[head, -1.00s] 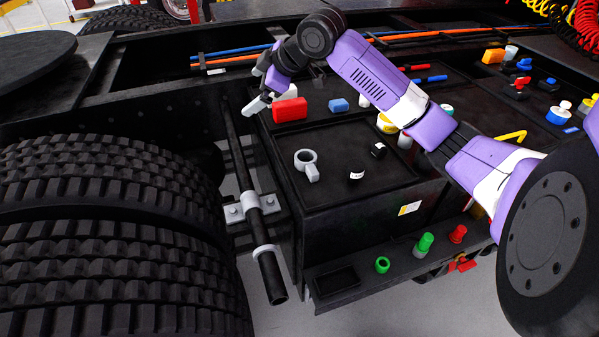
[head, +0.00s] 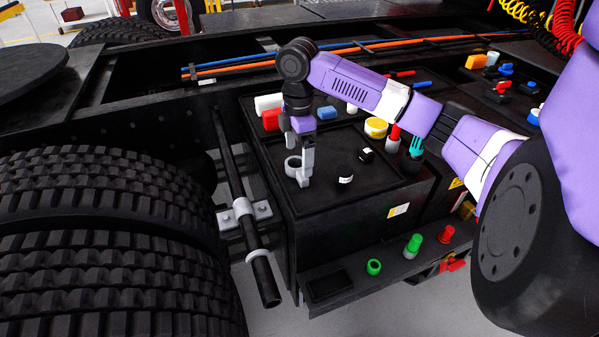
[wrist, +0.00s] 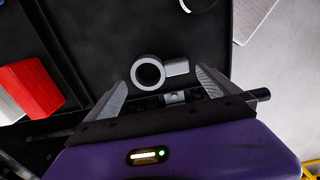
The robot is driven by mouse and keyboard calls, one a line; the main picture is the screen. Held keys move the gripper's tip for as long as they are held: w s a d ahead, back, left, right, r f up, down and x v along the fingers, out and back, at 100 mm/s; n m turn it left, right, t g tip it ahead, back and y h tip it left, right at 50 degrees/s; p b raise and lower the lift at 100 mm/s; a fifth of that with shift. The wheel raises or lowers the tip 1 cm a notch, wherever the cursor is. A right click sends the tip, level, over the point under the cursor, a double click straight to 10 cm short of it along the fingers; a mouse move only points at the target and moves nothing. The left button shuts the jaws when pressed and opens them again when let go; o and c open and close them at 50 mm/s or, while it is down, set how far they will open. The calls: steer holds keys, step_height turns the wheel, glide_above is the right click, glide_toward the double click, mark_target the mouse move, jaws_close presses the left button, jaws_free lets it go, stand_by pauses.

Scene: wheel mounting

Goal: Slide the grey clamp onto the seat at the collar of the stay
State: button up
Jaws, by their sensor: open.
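The grey clamp (head: 292,166), a ring with a short stub, lies in the black tray on top of the box. In the wrist view the clamp (wrist: 149,73) shows beyond the fingertips and roughly between them. My gripper (head: 305,178) points down right beside the clamp, with its jaws open around the stub side; contact cannot be told. Both fingers of my gripper (wrist: 160,88) are apart in the wrist view. The stay (head: 228,160) is a black bar sloping down left of the box, through a grey bracket (head: 243,212). Its pale collar (head: 257,254) sits near the lower end.
Two small black parts (head: 346,172) (head: 366,155) lie right of the clamp. A red block (head: 271,120), a white piece (head: 268,102) and a blue block (head: 326,113) stand behind the tray. Large tyres (head: 110,235) fill the left. Green and red parts (head: 413,246) stand on the front ledge.

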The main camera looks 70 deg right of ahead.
mark_target(299, 163)
steer(key=shift+f+p, duration=0.4)
steer(key=shift+f, duration=1.5)
steer(key=c, duration=1.1)
steer(key=shift+c, duration=0.2)
step_height(299, 163, up, 20)
steer(key=b, duration=0.2)
steer(key=shift+a, duration=0.1)
steer(key=o, duration=0.9)
steer(key=c, duration=1.1)
